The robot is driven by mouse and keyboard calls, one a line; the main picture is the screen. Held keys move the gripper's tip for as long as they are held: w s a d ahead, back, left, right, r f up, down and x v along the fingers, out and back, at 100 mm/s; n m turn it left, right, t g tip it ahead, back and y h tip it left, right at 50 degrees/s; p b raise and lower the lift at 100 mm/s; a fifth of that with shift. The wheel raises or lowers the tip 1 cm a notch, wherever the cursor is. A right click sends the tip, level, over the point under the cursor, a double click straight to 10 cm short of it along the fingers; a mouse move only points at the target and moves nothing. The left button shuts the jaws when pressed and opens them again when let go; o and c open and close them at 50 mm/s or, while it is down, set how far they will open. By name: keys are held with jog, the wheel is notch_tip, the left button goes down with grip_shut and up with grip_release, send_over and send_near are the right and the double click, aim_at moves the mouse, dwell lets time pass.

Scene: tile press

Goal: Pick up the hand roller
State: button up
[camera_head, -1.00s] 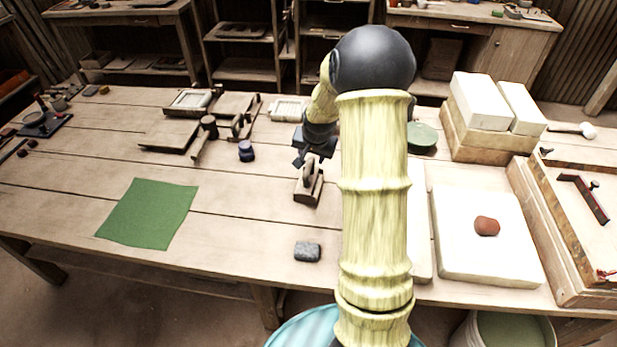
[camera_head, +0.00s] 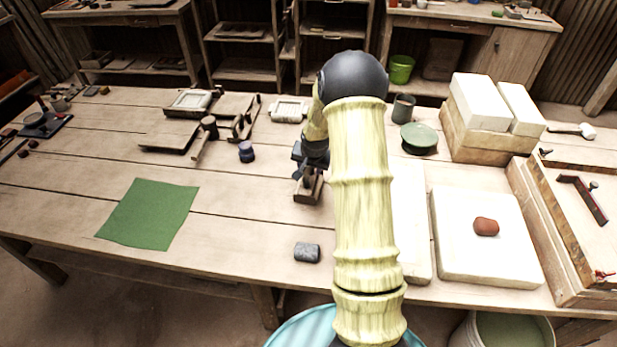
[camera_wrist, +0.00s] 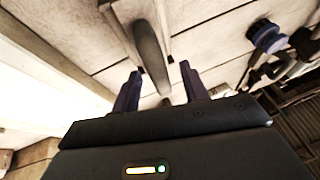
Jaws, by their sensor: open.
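What looks like the hand roller is a long grey rounded piece (camera_wrist: 151,52) in the wrist view, lying between wooden parts of a small stand (camera_wrist: 120,28). Its near end reaches between my fingertips. In the head view the wooden stand (camera_head: 307,193) is at the table's middle, and my gripper mostly hides what it holds. My gripper (camera_head: 303,172) is right above it, pointing down. In the wrist view my gripper (camera_wrist: 160,82) is open, with one dark finger on each side of the grey piece. I cannot tell whether they touch.
A grey block (camera_head: 307,252) lies nearer the front edge. A green cloth (camera_head: 150,213) lies at left. White slabs (camera_head: 460,262), one bearing a red-brown lump (camera_head: 486,226), are at right.

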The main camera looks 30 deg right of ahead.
jog(key=shift+w+f, duration=0.25)
jog(key=shift+f, duration=0.35)
grip_shut()
